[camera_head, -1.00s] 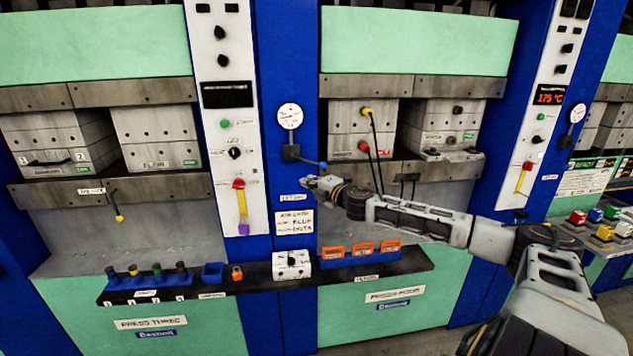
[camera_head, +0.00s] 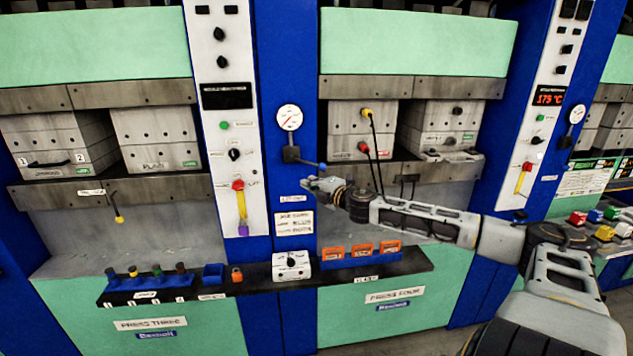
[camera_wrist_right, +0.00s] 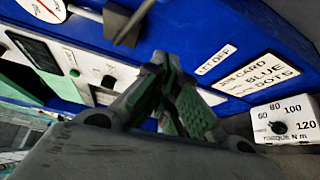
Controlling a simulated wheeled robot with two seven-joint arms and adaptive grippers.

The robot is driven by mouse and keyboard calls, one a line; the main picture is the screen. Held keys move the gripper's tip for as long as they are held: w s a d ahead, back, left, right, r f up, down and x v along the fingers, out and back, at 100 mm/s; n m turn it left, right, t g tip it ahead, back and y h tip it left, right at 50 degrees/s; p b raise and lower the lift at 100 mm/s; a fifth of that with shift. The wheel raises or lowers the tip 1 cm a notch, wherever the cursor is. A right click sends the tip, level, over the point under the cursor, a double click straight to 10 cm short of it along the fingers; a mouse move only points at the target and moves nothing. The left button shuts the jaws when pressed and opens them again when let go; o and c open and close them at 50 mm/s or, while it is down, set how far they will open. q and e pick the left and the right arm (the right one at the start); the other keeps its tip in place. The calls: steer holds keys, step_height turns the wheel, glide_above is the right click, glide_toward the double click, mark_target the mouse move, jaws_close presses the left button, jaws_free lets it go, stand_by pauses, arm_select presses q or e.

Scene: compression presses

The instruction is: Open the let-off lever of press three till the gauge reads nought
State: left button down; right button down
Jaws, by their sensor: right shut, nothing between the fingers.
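Press three's round white gauge (camera_head: 289,118) sits on the blue column between the two presses. Its needle lies slanted; I cannot read the figure. Below it, the let-off lever (camera_head: 306,160) sticks out to the right from a dark block and ends in a blue knob. My right gripper (camera_head: 308,183) is shut and empty, just below the lever and apart from it. In the right wrist view the shut fingers (camera_wrist_right: 172,62) point at the column, with the grey lever bar (camera_wrist_right: 134,22) above them and the gauge (camera_wrist_right: 35,48) at upper left. My left gripper is out of view.
A "LET OFF" label (camera_head: 291,198) and a card notice (camera_head: 294,223) are below the lever. A white torque box (camera_head: 291,266) stands on the dark shelf with orange blocks (camera_head: 362,250) beside it.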

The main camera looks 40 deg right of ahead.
steer(key=shift+s+a+r, duration=0.15)
steer(key=shift+s+r, duration=0.15)
steer(key=shift+s, duration=0.2)
steer(key=shift+s+a+r+p, duration=0.25)
steer(key=shift+s+r+p, duration=0.15)
steer(key=shift+s+p, duration=0.3)
steer(key=shift+s+a+r+p, duration=0.25)
steer(key=shift+s+r+p, duration=0.15)
steer(key=shift+s+p, duration=0.25)
steer(key=shift+s+a+r+p, duration=0.25)
steer(key=shift+s+r+p, duration=0.15)
steer(key=shift+s+p, duration=0.25)
steer(key=shift+a, duration=0.1)
